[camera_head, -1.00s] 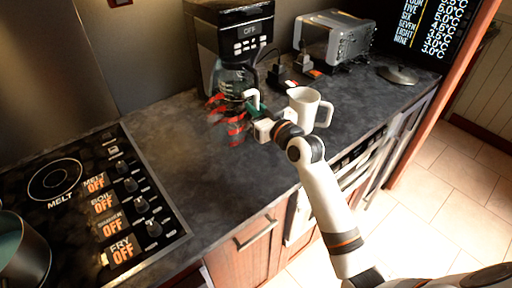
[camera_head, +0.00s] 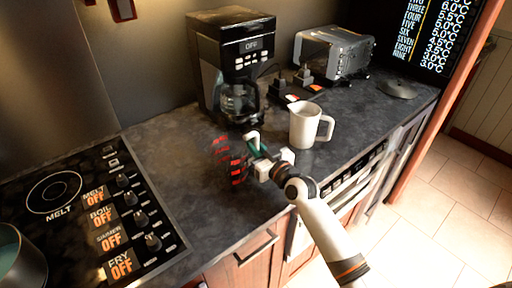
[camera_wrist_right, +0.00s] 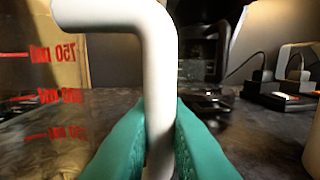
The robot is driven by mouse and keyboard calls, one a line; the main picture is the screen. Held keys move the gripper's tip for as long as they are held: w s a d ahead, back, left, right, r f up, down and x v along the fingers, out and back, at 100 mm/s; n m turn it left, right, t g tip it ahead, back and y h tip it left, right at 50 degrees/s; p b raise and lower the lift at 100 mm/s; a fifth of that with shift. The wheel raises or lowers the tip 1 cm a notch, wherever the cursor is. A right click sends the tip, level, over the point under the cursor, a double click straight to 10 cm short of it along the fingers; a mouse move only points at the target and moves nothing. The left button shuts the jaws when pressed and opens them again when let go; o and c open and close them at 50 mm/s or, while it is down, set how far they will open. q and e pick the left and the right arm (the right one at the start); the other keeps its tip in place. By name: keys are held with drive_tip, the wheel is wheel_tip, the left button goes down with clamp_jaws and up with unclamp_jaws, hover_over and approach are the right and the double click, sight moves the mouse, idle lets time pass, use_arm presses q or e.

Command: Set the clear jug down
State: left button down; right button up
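The clear jug (camera_head: 231,163) has red markings and a white handle (camera_head: 253,140). It is nearly invisible against the dark counter (camera_head: 180,147) in the head view. My right gripper (camera_head: 262,151) is shut on the handle, with its green fingers on both sides of it in the wrist view (camera_wrist_right: 160,130). The jug's marked wall (camera_wrist_right: 50,90) stands upright at the left there. I cannot tell whether its base touches the counter. My left gripper is not in view.
A coffee maker (camera_head: 232,60) with a glass carafe stands behind the jug. A white mug (camera_head: 304,126) stands close to the right of my right gripper. The stove (camera_head: 85,210) is at the left. A toaster (camera_head: 331,52) and plugs stand at the back right.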

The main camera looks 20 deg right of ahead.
drive_tip(key=o, duration=0.4)
drive_tip(key=shift+o, duration=0.2)
drive_tip(key=shift+r, duration=0.15)
drive_tip(key=b+v, duration=0.1)
drive_tip(key=v, duration=1.1)
